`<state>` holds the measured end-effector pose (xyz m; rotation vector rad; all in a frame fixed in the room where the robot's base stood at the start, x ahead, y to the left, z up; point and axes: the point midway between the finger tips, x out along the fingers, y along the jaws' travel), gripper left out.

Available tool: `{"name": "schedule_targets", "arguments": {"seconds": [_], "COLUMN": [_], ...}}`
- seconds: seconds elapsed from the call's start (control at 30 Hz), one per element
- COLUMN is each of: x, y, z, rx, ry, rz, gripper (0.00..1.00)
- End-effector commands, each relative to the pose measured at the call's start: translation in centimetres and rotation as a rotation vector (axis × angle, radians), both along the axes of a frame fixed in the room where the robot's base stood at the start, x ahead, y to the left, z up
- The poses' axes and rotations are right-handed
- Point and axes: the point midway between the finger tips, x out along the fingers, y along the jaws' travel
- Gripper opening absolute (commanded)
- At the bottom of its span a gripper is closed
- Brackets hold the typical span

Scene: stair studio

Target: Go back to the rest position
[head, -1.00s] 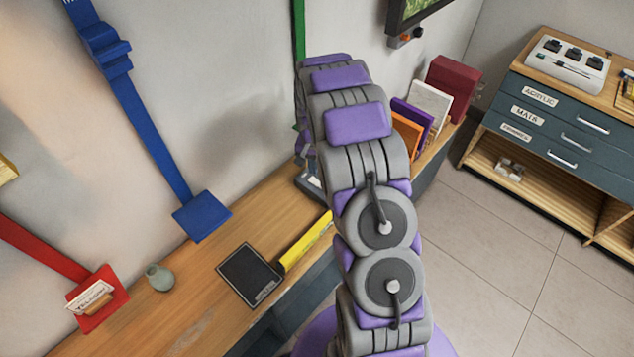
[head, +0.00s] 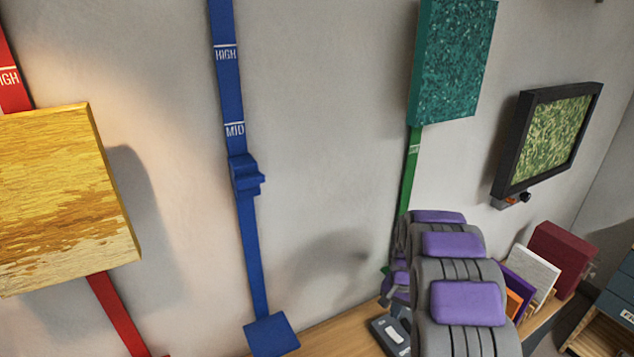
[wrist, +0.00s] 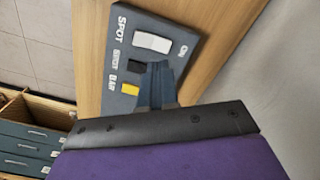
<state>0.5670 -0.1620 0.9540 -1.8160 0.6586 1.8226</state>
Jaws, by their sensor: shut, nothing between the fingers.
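My gripper (wrist: 157,85) shows in the wrist view, its narrow fingers together and empty. It is in front of a grey switch panel (wrist: 165,28) with a white, a black and a yellow switch, labelled SPOT and BAR. I cannot tell whether the fingertips touch the panel. Part of the switch panel (head: 392,335) shows on the wooden bench just left of the arm.
A blue strip (head: 250,240) with a bracket, a yellow panel (head: 65,200), a green panel (head: 452,60) and a framed picture (head: 550,135) are on the wall. Upright books or boards (head: 530,270) stand right of my arm. Drawers (wrist: 30,145) show at the wrist view's lower left.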

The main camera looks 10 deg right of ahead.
Motion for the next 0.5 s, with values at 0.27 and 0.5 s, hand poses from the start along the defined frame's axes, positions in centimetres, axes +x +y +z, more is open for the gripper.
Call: {"name": "schedule_targets", "arguments": {"seconds": [0.27, 0.5], "x": [-3.9, -9.6], "y": [3.1, 6.8], "z": [6.0, 11.8], "rx": [-0.002, 0.003], "ry": [0.017, 0.042], "rz": [0.091, 0.203], "gripper": [0.00, 0.00]}}
